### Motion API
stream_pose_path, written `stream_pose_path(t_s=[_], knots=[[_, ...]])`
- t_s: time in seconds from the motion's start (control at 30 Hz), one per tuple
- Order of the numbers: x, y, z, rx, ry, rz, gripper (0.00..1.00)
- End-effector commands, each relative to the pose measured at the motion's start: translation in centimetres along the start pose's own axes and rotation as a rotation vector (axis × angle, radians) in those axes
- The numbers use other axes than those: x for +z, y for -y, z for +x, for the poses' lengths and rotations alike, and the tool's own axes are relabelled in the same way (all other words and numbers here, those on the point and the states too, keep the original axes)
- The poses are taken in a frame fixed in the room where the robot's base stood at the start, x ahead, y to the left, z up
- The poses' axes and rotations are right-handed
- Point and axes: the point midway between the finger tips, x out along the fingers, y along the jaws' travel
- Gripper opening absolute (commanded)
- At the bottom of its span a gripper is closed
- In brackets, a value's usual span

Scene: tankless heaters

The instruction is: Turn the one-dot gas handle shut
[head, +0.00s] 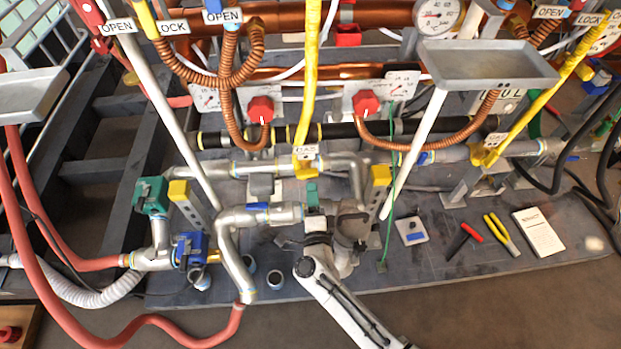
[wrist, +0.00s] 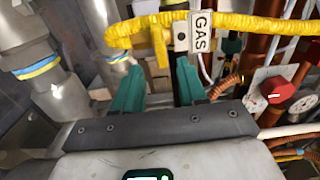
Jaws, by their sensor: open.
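A yellow gas pipe (head: 310,85) with a GAS tag comes down in the middle of the head view and ends in a yellow fitting (head: 304,167). In the wrist view the yellow pipe (wrist: 240,22) bends across the top, with the GAS tag (wrist: 200,33) hanging from it. A short yellow tab (wrist: 158,47) points down beside the tag. My gripper (head: 312,188) is just below this fitting. In the wrist view its teal fingers (wrist: 159,68) are open, with the tab ahead of the gap between them.
A second yellow pipe (head: 530,118) stands at the right. Red knobs (head: 261,109) sit behind, and one shows at the right of the wrist view (wrist: 277,90). Silver pipes (head: 262,214) crowd my arm's left. Pliers (head: 502,235) and a hammer (head: 464,240) lie at the right.

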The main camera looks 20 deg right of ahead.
Motion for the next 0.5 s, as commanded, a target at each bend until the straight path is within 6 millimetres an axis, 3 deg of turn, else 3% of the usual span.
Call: stream_pose_path(t_s=[0.2, 0.5], knots=[[0.0, 0.0, -2.9, 0.001, 0.001, -0.001, 0.41], [0.0, 0.0, -3.4, -0.001, 0.0, 0.001, 0.41]])
